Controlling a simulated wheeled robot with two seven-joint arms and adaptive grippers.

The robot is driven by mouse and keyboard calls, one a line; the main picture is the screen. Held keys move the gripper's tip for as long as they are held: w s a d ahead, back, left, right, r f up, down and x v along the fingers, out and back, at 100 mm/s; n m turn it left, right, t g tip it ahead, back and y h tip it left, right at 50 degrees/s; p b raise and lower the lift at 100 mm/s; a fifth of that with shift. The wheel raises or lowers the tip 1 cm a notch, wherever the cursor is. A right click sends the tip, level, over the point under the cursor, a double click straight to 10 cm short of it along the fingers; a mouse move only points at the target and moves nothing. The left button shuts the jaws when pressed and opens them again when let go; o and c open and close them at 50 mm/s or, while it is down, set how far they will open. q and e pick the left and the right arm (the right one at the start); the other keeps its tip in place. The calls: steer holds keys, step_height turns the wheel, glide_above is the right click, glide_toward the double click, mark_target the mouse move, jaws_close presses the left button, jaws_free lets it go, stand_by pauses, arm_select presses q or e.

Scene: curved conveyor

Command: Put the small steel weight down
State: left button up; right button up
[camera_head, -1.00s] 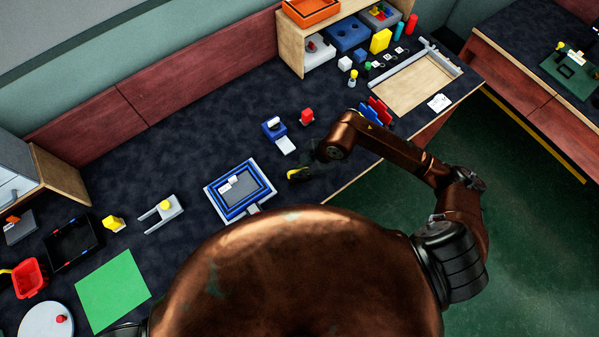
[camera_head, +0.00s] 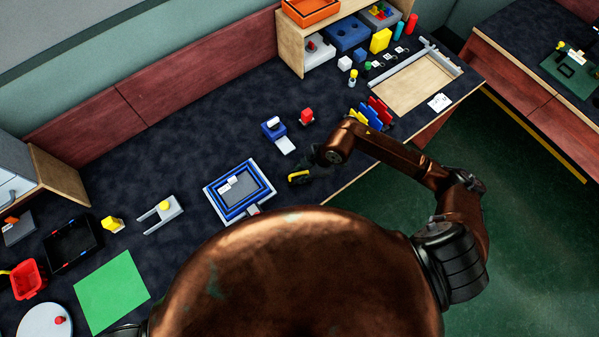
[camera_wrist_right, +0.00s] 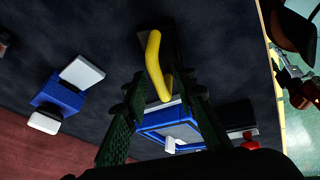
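My right gripper (camera_wrist_right: 163,100) is open in the right wrist view, its two dark fingers spread with nothing visibly held between them. In the head view the same gripper (camera_head: 314,168) is small and dark, low over the table. A yellow curved handle (camera_wrist_right: 154,65) on a dark body lies just beyond the fingertips; it also shows in the head view (camera_head: 299,177) beside the gripper. I cannot pick out a small steel weight for certain. A pale rounded piece (camera_head: 273,122) sits on a blue block with a white plate (camera_head: 285,145). My left gripper is not in view.
A blue-framed tray (camera_head: 211,204) stands left of the gripper. Coloured upright pieces (camera_head: 378,110) stand near the forearm, with a wooden tray (camera_head: 415,88) beyond. Bare dark table (camera_head: 190,130) lies at the back left.

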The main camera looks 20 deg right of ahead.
steer(key=p+v, duration=0.1)
steer(key=v, duration=1.1)
